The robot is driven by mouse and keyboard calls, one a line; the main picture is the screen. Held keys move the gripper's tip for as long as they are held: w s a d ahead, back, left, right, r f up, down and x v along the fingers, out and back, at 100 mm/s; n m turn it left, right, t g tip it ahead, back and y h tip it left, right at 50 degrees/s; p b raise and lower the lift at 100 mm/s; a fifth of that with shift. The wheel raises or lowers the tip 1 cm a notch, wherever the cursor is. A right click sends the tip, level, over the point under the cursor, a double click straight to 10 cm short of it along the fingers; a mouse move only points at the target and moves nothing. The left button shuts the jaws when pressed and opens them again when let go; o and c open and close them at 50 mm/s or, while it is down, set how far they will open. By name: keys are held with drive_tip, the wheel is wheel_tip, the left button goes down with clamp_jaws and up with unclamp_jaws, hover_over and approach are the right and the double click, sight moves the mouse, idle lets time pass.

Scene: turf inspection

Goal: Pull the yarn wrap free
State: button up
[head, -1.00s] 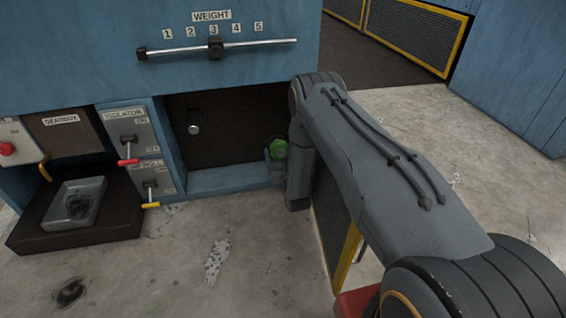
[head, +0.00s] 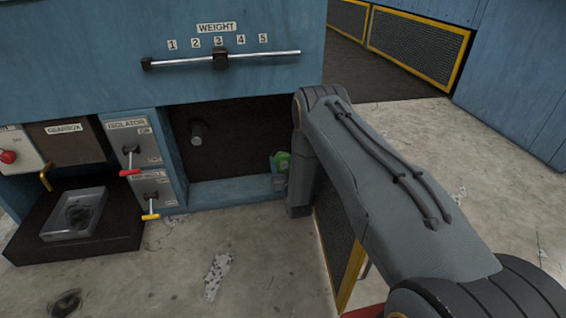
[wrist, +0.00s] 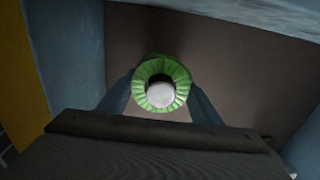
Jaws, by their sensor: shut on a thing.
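The yarn wrap is a bright green pleated ring (wrist: 178,72) in the middle of the wrist view. A pale round end (wrist: 161,95) shows through its opening, with a dark gap above it. I cannot tell whether the ring still touches that piece. The two blue-grey fingers of my gripper (wrist: 160,100) are shut on the ring from both sides. In the head view, the green wrap (head: 283,160) shows at the recess's right edge, partly hidden by my gripper and arm. A bare grey stub (head: 197,132) sticks out of the recess's dark back wall.
The blue machine housing (head: 230,190) frames the recess. The weight slider (head: 221,59) is above. Isolator (head: 130,155) and lower (head: 150,198) levers, and a grey tray (head: 74,213), stand left. A yellow-edged mesh panel (head: 338,240) stands beside my arm. Concrete floor in front is open.

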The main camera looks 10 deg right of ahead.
sight(285, 166)
drive_tip(key=shift+s+p, duration=0.35)
drive_tip(key=shift+s, duration=0.05)
drive_tip(key=shift+s+p, duration=1.25)
drive_tip(key=shift+s, duration=0.45)
drive_tip(key=shift+s, duration=0.35)
drive_tip(key=shift+s+p, duration=0.8)
drive_tip(key=shift+s+p, duration=1.55)
drive_tip(key=shift+s, duration=0.9)
